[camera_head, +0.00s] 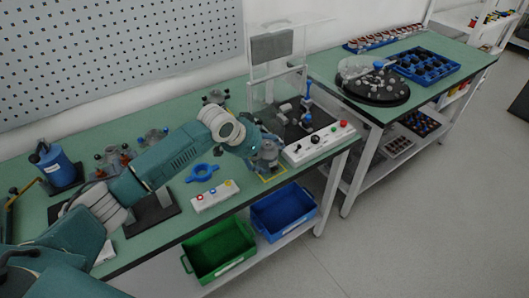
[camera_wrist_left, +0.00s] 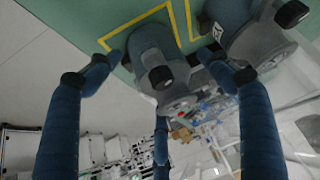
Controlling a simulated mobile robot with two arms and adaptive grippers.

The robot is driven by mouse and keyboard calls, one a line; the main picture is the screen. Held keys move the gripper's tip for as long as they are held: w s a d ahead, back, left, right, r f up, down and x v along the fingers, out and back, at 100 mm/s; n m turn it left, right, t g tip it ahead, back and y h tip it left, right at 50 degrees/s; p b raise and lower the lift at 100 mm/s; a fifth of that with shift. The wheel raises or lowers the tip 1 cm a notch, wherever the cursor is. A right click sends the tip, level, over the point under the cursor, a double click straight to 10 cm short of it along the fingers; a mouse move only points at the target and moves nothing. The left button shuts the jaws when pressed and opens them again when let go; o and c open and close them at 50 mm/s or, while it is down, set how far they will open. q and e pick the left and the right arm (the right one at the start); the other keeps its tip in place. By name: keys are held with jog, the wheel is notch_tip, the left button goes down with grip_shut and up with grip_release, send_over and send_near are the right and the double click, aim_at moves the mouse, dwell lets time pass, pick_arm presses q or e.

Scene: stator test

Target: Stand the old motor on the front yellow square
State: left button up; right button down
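A grey motor (camera_head: 267,158) stands on the green bench at a yellow-outlined square (camera_head: 272,179), near the bench's front edge. In the left wrist view this motor (camera_wrist_left: 157,62) is upright between my spread blue fingers, with its base inside the yellow outline (camera_wrist_left: 138,19). A second grey motor (camera_wrist_left: 250,35) stands beside it, by another yellow outline. My left gripper (camera_head: 256,142) is at the motor in the head view. In the wrist view my left gripper (camera_wrist_left: 160,58) is open, with small gaps between fingertips and motor. My right gripper is not in view.
A white control box (camera_head: 316,144) with buttons and a test stand (camera_head: 278,80) are right of the motor. Green (camera_head: 221,266) and blue (camera_head: 262,224) bins are below.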

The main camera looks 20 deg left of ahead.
pick_arm(q)
jog(key=b+v, duration=0.1)
jog(key=v, duration=1.1)
